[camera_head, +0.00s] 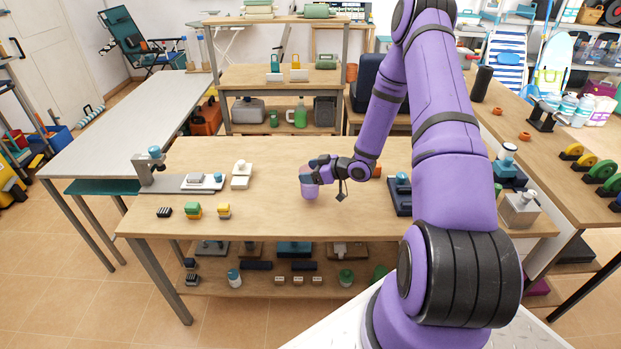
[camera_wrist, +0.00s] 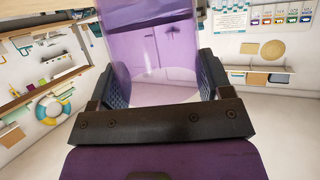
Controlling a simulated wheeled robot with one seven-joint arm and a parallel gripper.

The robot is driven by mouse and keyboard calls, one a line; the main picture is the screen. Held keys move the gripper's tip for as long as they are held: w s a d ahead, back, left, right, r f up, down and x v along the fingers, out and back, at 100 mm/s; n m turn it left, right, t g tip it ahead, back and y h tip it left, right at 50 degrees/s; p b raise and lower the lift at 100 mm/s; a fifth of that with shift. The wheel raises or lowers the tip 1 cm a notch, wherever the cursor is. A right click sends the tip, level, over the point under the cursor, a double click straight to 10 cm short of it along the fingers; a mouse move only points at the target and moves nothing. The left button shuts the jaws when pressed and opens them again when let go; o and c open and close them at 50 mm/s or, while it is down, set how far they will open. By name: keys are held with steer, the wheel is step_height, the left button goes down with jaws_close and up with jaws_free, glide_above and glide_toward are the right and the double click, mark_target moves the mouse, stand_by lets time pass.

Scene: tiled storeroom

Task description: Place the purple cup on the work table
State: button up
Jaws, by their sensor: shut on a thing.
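The purple cup (camera_head: 309,190) is in my gripper (camera_head: 315,175) at the middle of the wooden work table (camera_head: 268,218). In the wrist view the cup (camera_wrist: 152,45) is see-through purple and sits between the two dark finger pads of my gripper (camera_wrist: 152,88). The gripper is shut on the cup. In the head view the cup looks upright, with its upper part partly hidden by the fingers. I cannot tell whether its base touches the table top or hangs just above it.
Small blocks (camera_head: 194,210) and a grey device (camera_head: 150,168) stand on the table's left side. A dark blue device (camera_head: 400,193) stands right of the cup. A grey table (camera_head: 130,115) is at left. The table top around the cup's front is clear.

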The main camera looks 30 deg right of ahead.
steer(key=shift+f, duration=1.3)
steer(key=shift+f, duration=0.15)
steer(key=o, duration=1.4)
steer(key=shift+c, duration=0.2)
